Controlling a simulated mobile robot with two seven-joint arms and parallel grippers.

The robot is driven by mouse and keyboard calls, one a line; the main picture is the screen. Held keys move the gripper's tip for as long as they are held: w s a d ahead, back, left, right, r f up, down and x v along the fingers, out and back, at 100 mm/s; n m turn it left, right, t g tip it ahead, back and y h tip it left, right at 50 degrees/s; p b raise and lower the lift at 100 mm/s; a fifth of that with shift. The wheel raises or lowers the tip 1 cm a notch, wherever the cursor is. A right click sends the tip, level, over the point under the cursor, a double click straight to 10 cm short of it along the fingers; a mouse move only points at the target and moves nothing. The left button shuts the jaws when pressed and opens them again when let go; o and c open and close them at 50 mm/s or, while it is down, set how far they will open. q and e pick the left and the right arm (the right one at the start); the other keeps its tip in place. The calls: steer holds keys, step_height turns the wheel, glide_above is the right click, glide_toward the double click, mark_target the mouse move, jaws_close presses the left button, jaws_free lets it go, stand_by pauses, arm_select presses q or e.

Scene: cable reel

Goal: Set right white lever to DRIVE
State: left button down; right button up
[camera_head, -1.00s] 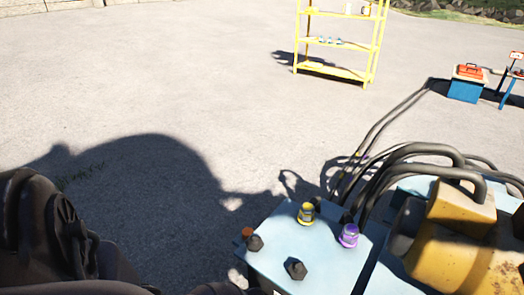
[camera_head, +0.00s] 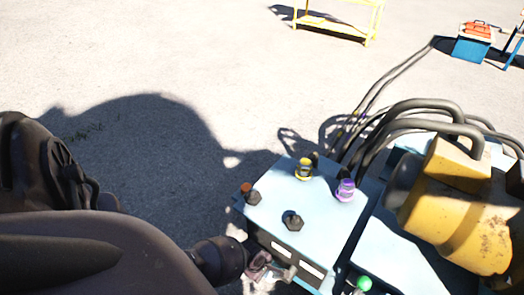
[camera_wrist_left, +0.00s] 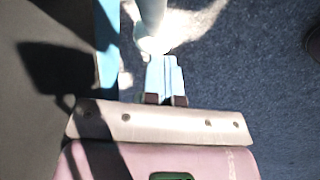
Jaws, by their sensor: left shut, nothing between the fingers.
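My left gripper (camera_head: 264,268) is at the front face of the light blue control box (camera_head: 330,222). In the left wrist view its two fingers (camera_wrist_left: 164,62) are together with nothing between them. A pale rod with a rounded end, likely a white lever (camera_wrist_left: 152,30), is just beyond the fingertips; I cannot tell if they touch. In the head view a small pale lever-like part (camera_head: 290,273) shows beside the gripper, below two white labels (camera_head: 297,258). I cannot read the labels or tell the lever setting. My right gripper is out of view.
A green knob (camera_head: 363,284) is at lower right. The yellow reel machine (camera_head: 465,210) and thick cables (camera_head: 425,105) are to the right. Open pavement (camera_head: 180,60) lies beyond.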

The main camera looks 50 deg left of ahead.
mark_target(268, 279)
arm_select(q)
steer(key=d+f, duration=0.1)
steer(key=d+f+h+b, duration=0.1)
steer(key=f, duration=0.1)
steer(key=shift+w+d, duration=0.15)
steer(key=shift+w+d+f+b, duration=0.15)
steer(key=shift+d+f+b, duration=0.2)
steer(key=shift+d, duration=0.2)
steer(key=shift+w+d+f, duration=0.2)
steer(key=shift+d+f, duration=0.05)
steer(key=shift+d, duration=0.4)
steer(key=shift+w+d+f, duration=0.2)
steer(key=shift+d, duration=0.4)
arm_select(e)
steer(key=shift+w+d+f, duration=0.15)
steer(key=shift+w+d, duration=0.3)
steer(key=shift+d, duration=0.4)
